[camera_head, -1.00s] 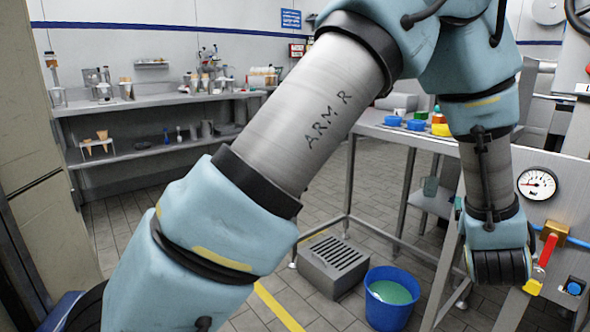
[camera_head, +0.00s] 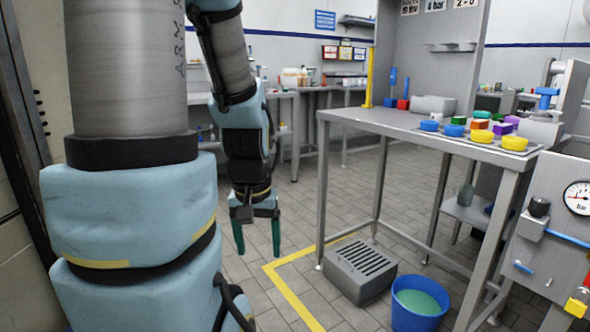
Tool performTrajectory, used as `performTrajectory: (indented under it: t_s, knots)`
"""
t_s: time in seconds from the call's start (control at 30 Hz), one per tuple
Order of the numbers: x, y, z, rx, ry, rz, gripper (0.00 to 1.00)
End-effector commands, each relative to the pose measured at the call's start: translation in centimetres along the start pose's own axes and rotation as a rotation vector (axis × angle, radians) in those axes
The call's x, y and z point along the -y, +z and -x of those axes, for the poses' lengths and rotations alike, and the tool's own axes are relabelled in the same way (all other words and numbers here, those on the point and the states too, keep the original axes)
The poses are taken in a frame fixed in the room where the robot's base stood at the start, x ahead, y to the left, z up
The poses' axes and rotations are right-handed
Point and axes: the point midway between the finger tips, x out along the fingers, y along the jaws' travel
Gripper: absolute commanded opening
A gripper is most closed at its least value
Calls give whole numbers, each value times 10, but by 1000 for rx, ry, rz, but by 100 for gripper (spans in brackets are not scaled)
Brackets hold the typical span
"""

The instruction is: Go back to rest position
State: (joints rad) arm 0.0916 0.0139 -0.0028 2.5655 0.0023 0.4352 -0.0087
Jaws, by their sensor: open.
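My gripper (camera_head: 258,236) hangs pointing down at the left of the middle, with its two green fingers apart and nothing between them. It is over the tiled floor, left of the metal table (camera_head: 385,121) and apart from it. My arm's blue and grey links fill the left side of the picture and hide part of the room behind them.
The metal table bears blue and yellow round pieces and small coloured blocks. A grey slotted box (camera_head: 360,272) and a blue bucket (camera_head: 418,303) with green liquid stand on the floor. A gauge panel (camera_head: 560,205) is at the right. Shelves stand at the back.

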Motion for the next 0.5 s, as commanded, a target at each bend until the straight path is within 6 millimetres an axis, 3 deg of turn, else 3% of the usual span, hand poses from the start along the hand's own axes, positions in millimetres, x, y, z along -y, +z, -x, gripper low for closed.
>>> performTrajectory:
  t_s: [0.03, 0.27, 0.5]
  knots:
    - [-3, -6, 21, -9, 3, -8, 75]
    - [-5, -13, 69, -10, 4, -10, 75]
    - [-5, -23, 139, -11, 5, -11, 75]
